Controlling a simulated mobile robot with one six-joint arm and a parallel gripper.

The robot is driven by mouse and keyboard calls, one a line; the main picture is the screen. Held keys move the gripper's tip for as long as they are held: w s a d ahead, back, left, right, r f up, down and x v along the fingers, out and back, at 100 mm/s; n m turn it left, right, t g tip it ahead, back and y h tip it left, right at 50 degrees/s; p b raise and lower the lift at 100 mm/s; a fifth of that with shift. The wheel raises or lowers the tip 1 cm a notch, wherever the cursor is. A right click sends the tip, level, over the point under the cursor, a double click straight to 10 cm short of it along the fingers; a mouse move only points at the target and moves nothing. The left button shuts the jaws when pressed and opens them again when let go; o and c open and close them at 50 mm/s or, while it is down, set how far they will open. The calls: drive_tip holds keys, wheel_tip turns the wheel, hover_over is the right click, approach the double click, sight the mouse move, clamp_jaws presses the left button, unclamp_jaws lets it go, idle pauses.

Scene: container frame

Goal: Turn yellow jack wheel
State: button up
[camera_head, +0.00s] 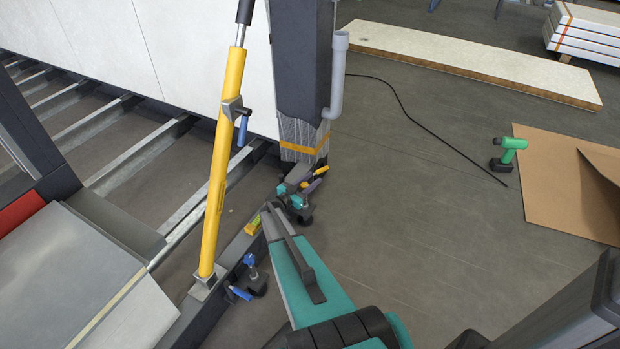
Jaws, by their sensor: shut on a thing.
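My teal and dark arm reaches up from the bottom centre to the foot of the dark corner post (300,55). My gripper (310,180) is small in the view, past the wrist joints, and is shut at a small yellow part (321,170), which looks like the yellow jack wheel. The wheel's outline and the finger contact are too small and partly hidden to make out clearly. The jack body under the post is mostly hidden by my wrist.
A tall yellow prop (217,180) with a blue handle leans left of my arm. A blue-handled clamp (250,270) and a yellow block (252,227) are on the frame rail. A black cable (400,105) and green drill (508,153) lie right. Floor between is clear.

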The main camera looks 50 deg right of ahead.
drive_tip(key=shift+s+d+m+g, duration=0.2)
drive_tip(key=shift+s+m+g, duration=0.1)
drive_tip(key=shift+s+g, duration=0.1)
drive_tip(key=o, duration=0.8)
drive_tip(key=shift+w, duration=0.1)
drive_tip(key=shift+c, duration=0.2)
drive_tip(key=shift+w+a, duration=0.1)
drive_tip(key=shift+r, duration=0.15)
drive_tip(key=s+a+r+p, duration=0.4)
drive_tip(key=s+a, duration=0.7)
drive_tip(key=shift+s+r, duration=0.35)
drive_tip(key=shift+s, duration=0.05)
